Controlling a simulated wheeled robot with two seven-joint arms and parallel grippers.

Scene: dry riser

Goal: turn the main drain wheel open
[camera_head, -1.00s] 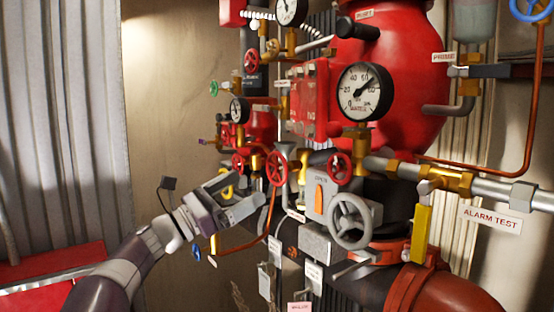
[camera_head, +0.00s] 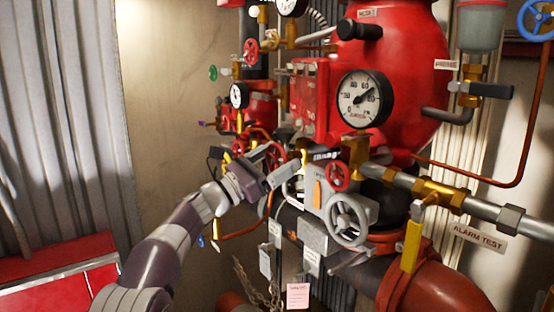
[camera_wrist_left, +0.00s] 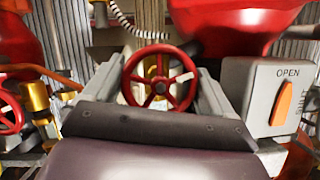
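A red spoked handwheel (camera_head: 272,155) is partly hidden behind my left gripper (camera_head: 284,172). In the left wrist view this red wheel (camera_wrist_left: 160,80) stands upright ahead, between the two grey fingers (camera_wrist_left: 158,92). The fingers are spread apart, one on each side of the rim; I cannot tell whether they touch it. A second red wheel (camera_head: 338,175) and a larger grey wheel (camera_head: 351,220) stand to the right. I cannot read a label that says which wheel is the main drain. My right gripper is not in view.
A grey box with an orange pointer (camera_head: 317,194) stands right of the gripper; in the wrist view the box (camera_wrist_left: 258,90) reads OPEN. Pipes, a white gauge (camera_head: 364,98) and hanging tags crowd the area. A red case (camera_head: 60,275) is at lower left.

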